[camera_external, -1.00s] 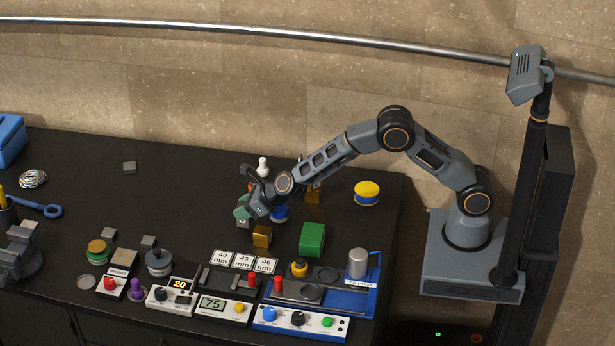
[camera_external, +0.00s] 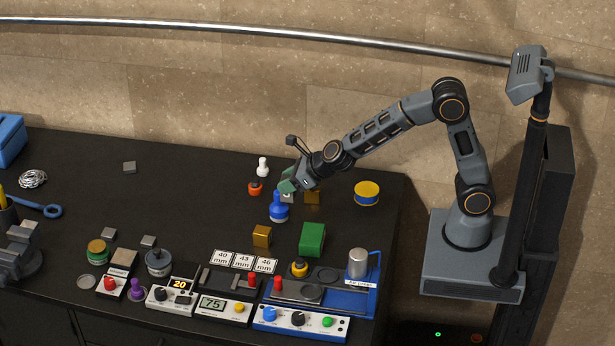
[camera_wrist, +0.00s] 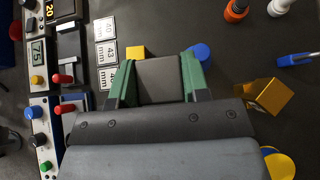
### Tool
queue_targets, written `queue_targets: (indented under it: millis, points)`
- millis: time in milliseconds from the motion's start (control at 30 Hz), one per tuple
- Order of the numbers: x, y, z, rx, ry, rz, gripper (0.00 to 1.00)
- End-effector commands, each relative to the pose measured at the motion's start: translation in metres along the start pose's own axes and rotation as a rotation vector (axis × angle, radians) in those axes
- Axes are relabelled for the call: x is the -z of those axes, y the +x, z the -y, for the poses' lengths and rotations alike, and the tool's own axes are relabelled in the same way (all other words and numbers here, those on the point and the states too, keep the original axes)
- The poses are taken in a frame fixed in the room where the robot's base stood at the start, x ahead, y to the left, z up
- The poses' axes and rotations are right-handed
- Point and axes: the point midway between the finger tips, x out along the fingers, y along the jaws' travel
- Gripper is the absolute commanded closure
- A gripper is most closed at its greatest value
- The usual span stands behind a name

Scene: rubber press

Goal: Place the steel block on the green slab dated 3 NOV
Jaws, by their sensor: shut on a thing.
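My gripper (camera_external: 287,187) has green fingers and is shut on a grey steel block (camera_wrist: 160,80), which shows between the fingers in the wrist view. In the external view the block (camera_external: 287,197) shows only in part below the fingers, just behind the blue bottle-like object (camera_external: 278,208). It appears raised above the black table, but its height is hard to tell. A green block (camera_external: 312,240) lies in front and to the right of my gripper, apart from it. No 3 NOV date is readable on it.
Gold blocks (camera_external: 262,236) (camera_external: 312,197), an orange object (camera_external: 255,188), a white piece (camera_external: 263,167) and a yellow-topped tin (camera_external: 367,193) stand around my gripper. Number cards (camera_external: 244,261) and a blue press station (camera_external: 345,303) line the front. The table's left middle is mostly clear.

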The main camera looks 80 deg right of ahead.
Motion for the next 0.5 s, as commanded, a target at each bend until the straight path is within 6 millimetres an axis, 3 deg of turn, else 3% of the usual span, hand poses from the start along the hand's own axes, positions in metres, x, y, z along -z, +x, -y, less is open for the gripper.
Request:
queue_targets:
  millis: [267, 500]
  points:
    - [0.004, -0.03, -0.001, -0.153, -0.092, -0.005, 1.0]
    - [0.02, -0.08, -0.008, -0.433, -0.3, -0.009, 1.0]
